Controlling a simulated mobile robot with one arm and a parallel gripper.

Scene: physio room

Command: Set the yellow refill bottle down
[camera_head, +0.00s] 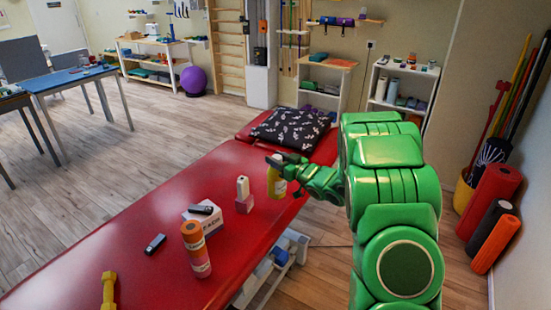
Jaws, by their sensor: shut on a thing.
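The yellow refill bottle (276,184) is upright over the red padded table (150,203), near its right edge. It has a pale label on its lower part. My gripper (279,163) comes in from the right on the green arm and is shut on the bottle near its top. Part of the bottle is hidden by my gripper. I cannot tell whether the bottle's base touches the red top or hangs slightly above it.
A pink and white bottle (243,195) stands just left. A dark patterned pillow (291,129) lies behind. The table's left side is clear.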

